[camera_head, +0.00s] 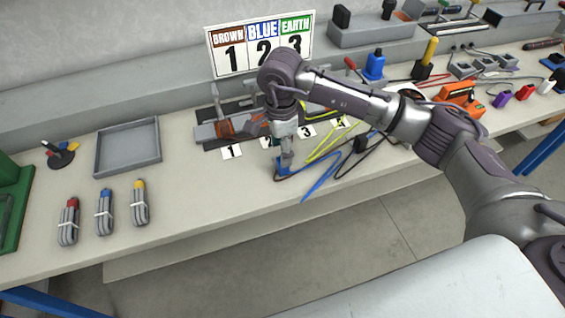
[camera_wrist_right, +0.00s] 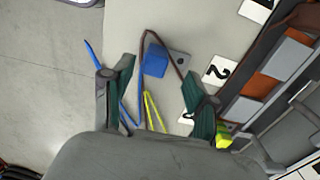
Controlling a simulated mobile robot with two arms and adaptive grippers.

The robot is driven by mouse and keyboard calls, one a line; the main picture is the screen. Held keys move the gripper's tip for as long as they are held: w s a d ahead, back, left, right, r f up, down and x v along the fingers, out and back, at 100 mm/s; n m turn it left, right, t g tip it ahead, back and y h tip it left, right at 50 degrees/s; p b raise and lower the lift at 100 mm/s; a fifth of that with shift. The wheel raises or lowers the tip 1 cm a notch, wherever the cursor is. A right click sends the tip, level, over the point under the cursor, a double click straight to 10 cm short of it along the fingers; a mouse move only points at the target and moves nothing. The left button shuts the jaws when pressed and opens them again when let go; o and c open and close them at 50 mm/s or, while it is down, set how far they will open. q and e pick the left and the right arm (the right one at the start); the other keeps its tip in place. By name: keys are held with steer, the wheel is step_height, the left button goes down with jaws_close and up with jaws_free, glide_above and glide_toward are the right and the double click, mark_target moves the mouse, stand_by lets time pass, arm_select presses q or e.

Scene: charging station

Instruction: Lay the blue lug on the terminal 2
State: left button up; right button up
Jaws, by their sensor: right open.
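The blue lug (camera_head: 281,170) lies on the bench in front of the terminal block, under my right gripper (camera_head: 287,158). In the right wrist view the lug (camera_wrist_right: 154,61) shows as a blue block beside a grey plate with a dark hole. It lies beyond and between the open fingertips of my right gripper (camera_wrist_right: 160,78), with nothing gripped. The terminal block (camera_head: 215,131) stands behind the gripper; its middle is partly hidden by my arm. The number 2 label (camera_wrist_right: 216,70) shows in the right wrist view, next to the block. My left gripper is out of view.
A sign (camera_head: 261,44) lists brown 1, blue 2, earth 3. Yellow, blue and brown wires (camera_head: 322,180) lie right of the gripper. An empty grey tray (camera_head: 128,146) and several tied cable bundles (camera_head: 104,211) lie left. The bench front between them is clear.

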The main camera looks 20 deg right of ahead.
steer(key=f, duration=0.1)
steer(key=f+p, duration=0.1)
steer(key=f, duration=0.2)
steer(key=shift+s+d+f, duration=0.1)
steer(key=shift+s+f, duration=0.2)
steer(key=shift+f, duration=0.55)
steer(key=c, duration=1.1)
